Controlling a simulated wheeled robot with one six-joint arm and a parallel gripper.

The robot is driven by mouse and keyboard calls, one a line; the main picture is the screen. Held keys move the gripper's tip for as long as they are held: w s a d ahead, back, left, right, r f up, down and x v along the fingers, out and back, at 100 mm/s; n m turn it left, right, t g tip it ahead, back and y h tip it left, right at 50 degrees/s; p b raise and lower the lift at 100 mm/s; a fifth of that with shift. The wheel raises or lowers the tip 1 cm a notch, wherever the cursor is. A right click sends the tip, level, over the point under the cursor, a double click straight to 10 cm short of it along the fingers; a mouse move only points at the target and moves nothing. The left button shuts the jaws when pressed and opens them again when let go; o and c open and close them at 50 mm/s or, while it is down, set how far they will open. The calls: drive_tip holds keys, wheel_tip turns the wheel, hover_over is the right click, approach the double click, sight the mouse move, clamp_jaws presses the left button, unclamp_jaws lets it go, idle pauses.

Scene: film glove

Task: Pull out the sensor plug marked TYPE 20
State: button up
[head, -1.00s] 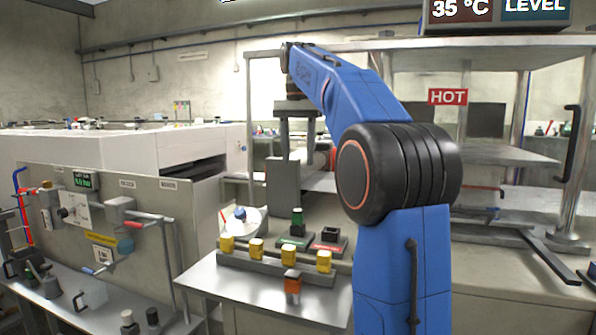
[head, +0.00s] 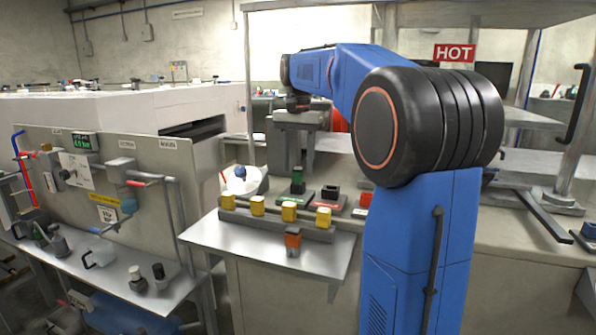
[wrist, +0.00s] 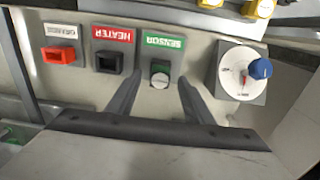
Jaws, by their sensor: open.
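A green plug (head: 298,181) stands upright in the socket with the green SENSOR label (wrist: 163,42) on the bench panel. In the wrist view its round pale top (wrist: 160,79) has print too small to read, so I cannot confirm TYPE 20. My gripper (wrist: 160,88) is open, its two dark fingers reaching toward the plug, one to each side. In the head view my gripper (head: 294,160) points down close behind and above the plug; I cannot tell whether it touches. Nothing is held.
Left of the plug in the wrist view are a black HEATER socket (wrist: 109,62) and a red socket (wrist: 58,54). A dial with a blue knob (wrist: 260,68) is to the right. Several yellow plugs (head: 258,205) stand in a rack in front; an orange-black plug (head: 292,240) is nearer.

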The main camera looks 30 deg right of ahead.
sight(298, 168)
drive_tip(key=shift+f, duration=1.3)
drive_tip(key=c, duration=1.1)
drive_tip(key=shift+c, duration=0.2)
drive_tip(key=shift+r, duration=0.5)
drive_tip(key=shift+r, duration=2.15)
drive_tip(key=shift+r, duration=0.1)
drive_tip(key=shift+r, duration=1.45)
